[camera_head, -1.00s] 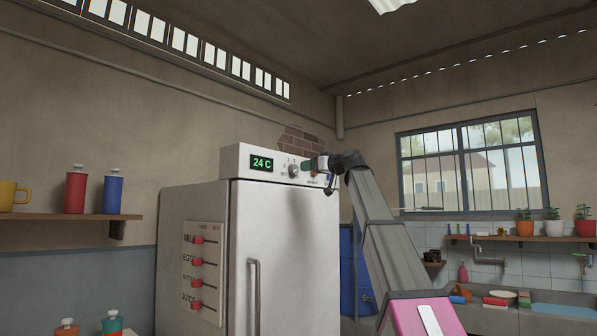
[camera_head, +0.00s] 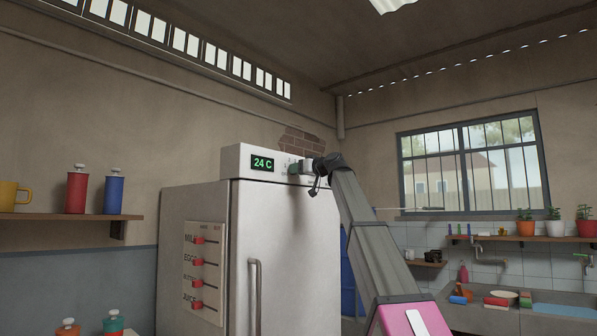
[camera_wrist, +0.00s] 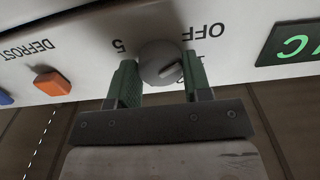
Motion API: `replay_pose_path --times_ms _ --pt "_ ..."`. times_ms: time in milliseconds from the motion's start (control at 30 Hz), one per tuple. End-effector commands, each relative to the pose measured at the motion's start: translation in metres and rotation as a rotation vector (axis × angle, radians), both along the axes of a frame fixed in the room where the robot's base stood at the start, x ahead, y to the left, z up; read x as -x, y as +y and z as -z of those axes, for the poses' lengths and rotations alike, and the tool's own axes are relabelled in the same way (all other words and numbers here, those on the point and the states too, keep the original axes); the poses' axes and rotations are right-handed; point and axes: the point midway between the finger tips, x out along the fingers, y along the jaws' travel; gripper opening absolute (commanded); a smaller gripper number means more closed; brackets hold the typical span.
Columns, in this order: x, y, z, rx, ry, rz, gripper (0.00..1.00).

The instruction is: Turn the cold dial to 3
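The grey round cold dial (camera_wrist: 160,62) is on the fridge's white top panel, which appears upside down in the wrist view. In the head view my gripper (camera_head: 299,167) is at the panel and covers the dial.
An orange DEFROST button (camera_wrist: 52,82) and a blue button (camera_wrist: 4,97) lie left of the dial in the wrist view. The fridge door (camera_head: 290,240) with its long handle (camera_head: 255,295) is below the panel. A shelf (camera_head: 70,217) with bottles is at left.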

Motion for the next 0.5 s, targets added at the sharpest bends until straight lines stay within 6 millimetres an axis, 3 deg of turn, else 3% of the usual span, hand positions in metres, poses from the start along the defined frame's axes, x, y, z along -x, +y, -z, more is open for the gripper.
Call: replay_pose_path --times_ms 500 --pt "0.0003 -0.0001 -0.0001 -0.065 0.084 -0.001 0.21"
